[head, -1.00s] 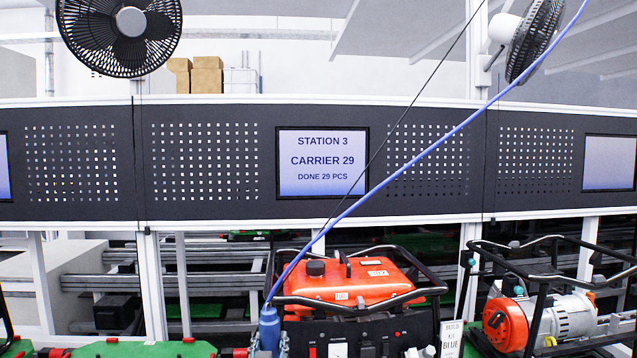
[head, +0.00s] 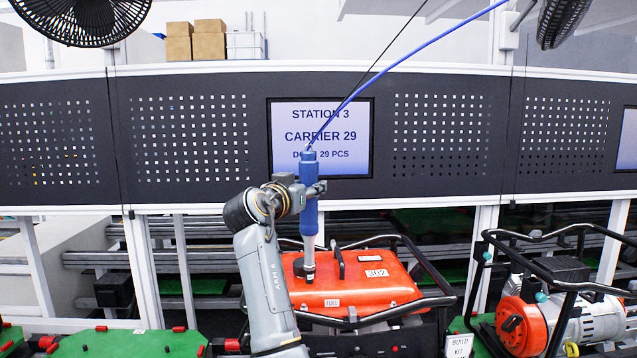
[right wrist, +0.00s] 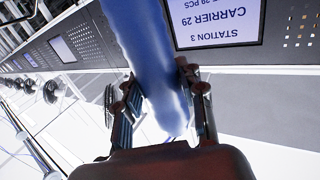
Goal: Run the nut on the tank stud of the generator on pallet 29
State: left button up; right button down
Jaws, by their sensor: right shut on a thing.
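An orange-red generator tank (head: 380,292) sits in a black tube frame in the lower middle of the head view. My right gripper (head: 312,191) is shut on a blue power tool (head: 308,217) and holds it upright above the left part of the tank. The tool's grey shaft points down to a dark piece (head: 309,270) on the tank top. I cannot tell whether the tip touches it, and the stud and nut cannot be made out. The right wrist view shows the blurred blue tool (right wrist: 150,60) between my fingers. My left gripper is not in view.
A blue hose (head: 430,40) runs from the tool to the upper right. A screen (head: 320,137) reads station 3, carrier 29. A second generator (head: 550,315) stands at the right. A dark perforated panel (head: 190,137) crosses behind.

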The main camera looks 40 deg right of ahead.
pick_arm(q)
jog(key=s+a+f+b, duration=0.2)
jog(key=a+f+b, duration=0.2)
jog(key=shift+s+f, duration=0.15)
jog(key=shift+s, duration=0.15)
pick_arm(e)
jog(key=a+f, duration=0.1)
jog(key=f, duration=0.2)
jog(key=s+a+f, duration=0.1)
jog(key=shift+a+f, duration=0.2)
jog(key=shift+a, duration=0.1)
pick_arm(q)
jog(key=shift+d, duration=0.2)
pick_arm(e)
jog(key=shift+a, duration=0.1)
